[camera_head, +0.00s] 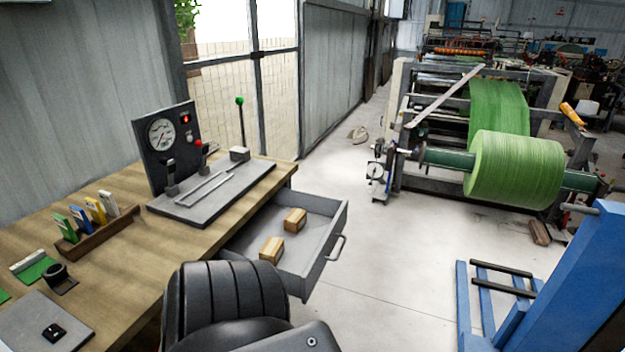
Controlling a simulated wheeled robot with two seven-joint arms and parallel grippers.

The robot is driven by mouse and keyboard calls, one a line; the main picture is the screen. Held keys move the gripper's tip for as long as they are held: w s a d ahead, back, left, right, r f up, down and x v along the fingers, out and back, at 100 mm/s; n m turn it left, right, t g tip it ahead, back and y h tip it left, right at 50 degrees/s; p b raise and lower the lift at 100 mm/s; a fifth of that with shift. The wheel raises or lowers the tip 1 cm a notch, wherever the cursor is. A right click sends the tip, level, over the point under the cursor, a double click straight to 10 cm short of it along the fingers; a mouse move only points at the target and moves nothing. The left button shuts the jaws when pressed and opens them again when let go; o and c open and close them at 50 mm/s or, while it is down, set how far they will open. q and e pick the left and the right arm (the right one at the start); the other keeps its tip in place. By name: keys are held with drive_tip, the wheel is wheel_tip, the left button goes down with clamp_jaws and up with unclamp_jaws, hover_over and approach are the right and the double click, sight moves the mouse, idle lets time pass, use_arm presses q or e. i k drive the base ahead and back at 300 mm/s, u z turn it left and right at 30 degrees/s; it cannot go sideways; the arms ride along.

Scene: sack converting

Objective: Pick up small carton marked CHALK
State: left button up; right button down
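Two small tan cartons lie in the open grey drawer (323,240) under the desk. One carton (295,220) is toward the back of the drawer. The other carton (271,250) is nearer to me and a little to the left. They are apart from each other. Each shows a paler patch or band, but no lettering is legible, so I cannot tell which is marked CHALK. Neither of my grippers is in view.
A black chair (228,305) stands in front of the drawer and overlaps its near end. The wooden desk (125,262) carries a gauge panel (165,145) and a card rack (98,230). A blue frame (560,290) stands at right. The floor between is mostly clear.

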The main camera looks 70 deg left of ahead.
sight(296, 219)
drive_tip(key=u, duration=0.05)
drive_tip(key=i, duration=1.05)
drive_tip(key=u, duration=2.95)
